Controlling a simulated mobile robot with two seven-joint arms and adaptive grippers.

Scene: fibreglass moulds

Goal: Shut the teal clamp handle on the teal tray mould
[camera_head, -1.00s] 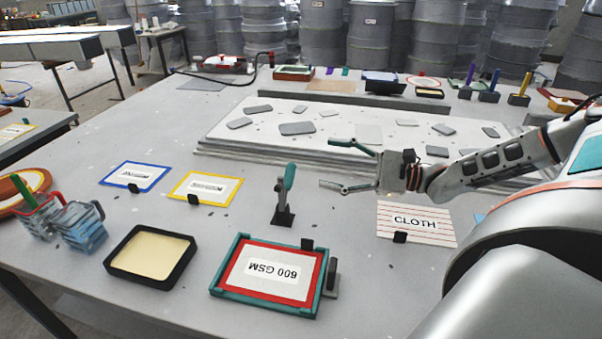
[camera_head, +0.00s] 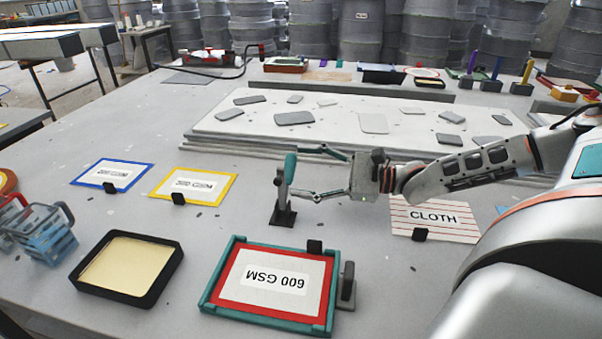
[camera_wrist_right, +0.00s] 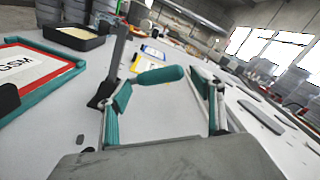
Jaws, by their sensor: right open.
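The teal clamp handle (camera_head: 290,168) stands upright on a grey lever over a dark base (camera_head: 283,217), just behind the teal tray mould (camera_head: 209,288). The mould has a teal rim, a red-edged inside and a "600 GSM" label. My right gripper (camera_head: 299,171) is open and comes from the right, its fingertips close to the handle. In the right wrist view the handle (camera_wrist_right: 160,76) lies across the space between the fingertips (camera_wrist_right: 170,88). I cannot tell whether a finger touches it. My left gripper is not in view.
A black-rimmed tray (camera_head: 165,275) stands left of the mould. Blue-edged (camera_head: 112,174) and yellow-edged (camera_head: 193,184) cards lie behind it. A striped "CLOTH" card (camera_head: 435,220) lies right of the clamp. A low white slab (camera_head: 350,135) with grey pieces lies farther back.

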